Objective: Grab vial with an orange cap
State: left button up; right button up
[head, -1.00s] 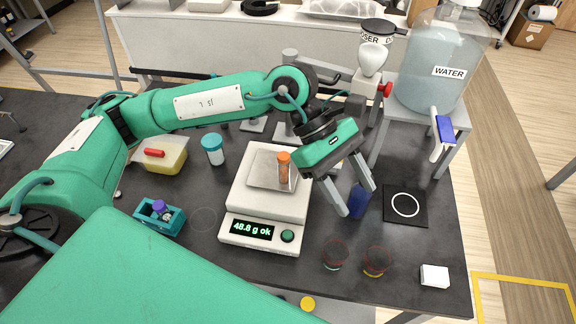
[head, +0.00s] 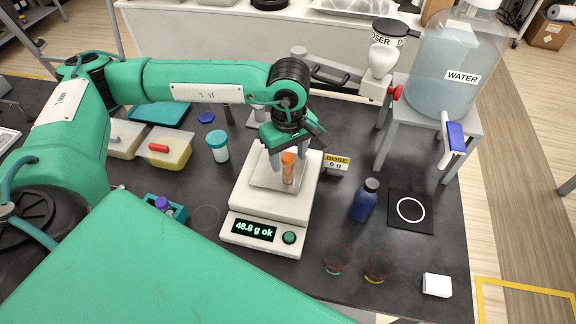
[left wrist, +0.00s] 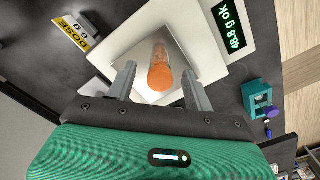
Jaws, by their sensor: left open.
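The vial with an orange cap (head: 288,168) stands on the metal pan of the white scale (head: 265,206), whose display reads "48.8 g ok". In the left wrist view the orange cap (left wrist: 160,77) lies between and just beyond the fingertips. My left gripper (head: 287,160) is open, with its fingers pointing down around the upper vial; it also shows in the left wrist view (left wrist: 160,85). Gaps show between the vial and both fingers in the wrist view. My right gripper is not in view.
A white jar with a teal cap (head: 217,146) and a teal holder (head: 168,208) are to the left. Two small glasses (head: 378,266) stand in front right.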

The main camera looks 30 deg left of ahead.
aim_at(288, 170)
pick_arm(q)
jog(key=shift+f, duration=0.3)
jog(key=shift+f+p, duration=0.5)
jog(key=shift+p, duration=0.1)
notch_tip(288, 170, down, 3)
jog(key=shift+a+f+p, duration=0.15)
jog(key=shift+p, duration=0.8)
jog(key=shift+f, duration=0.55)
jog(key=c, duration=1.1)
jog(key=shift+r, duration=0.1)
